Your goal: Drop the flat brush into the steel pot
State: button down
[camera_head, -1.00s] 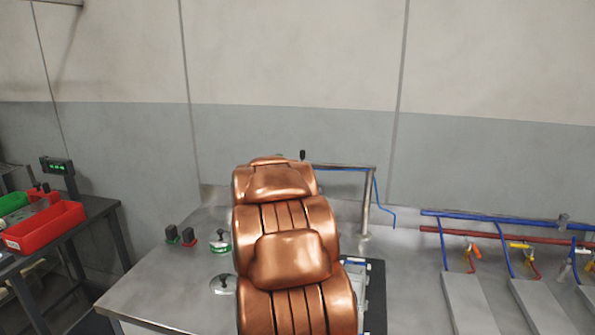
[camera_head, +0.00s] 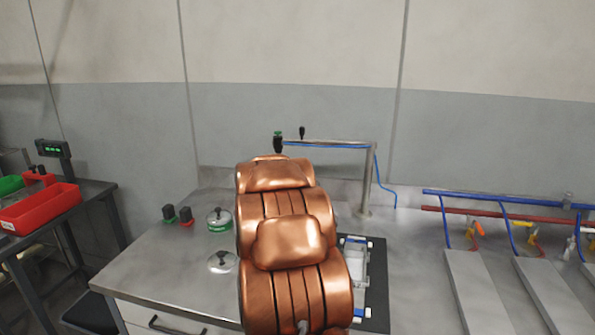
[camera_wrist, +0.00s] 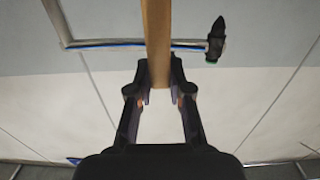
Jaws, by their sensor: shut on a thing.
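My gripper (camera_wrist: 162,92) shows in the wrist view, with its two dark fingers shut on a flat wooden strip, the flat brush (camera_wrist: 157,38). The strip runs up out of the picture, so its other end and any bristles are hidden. In the head view my copper-coloured arm covers the middle, and the gripper and brush do not show. A small steel vessel (camera_head: 219,219) with a green band and a dark knob stands on the table left of the arm. I cannot tell whether it is the steel pot.
A steel lid-like disc (camera_head: 222,262) lies on the steel table (camera_head: 165,265). A pipe (camera_head: 335,145) with dark ends stands behind my arm. A red bin (camera_head: 40,208) sits on a side table. Blue and red pipes (camera_head: 500,203) run along the right.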

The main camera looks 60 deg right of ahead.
jog(key=shift+f, duration=0.6)
jog(key=c, duration=1)
grip_release()
jog(key=shift+a, duration=0.1)
jog(key=v, duration=1)
jog(key=shift+r, duration=0.1)
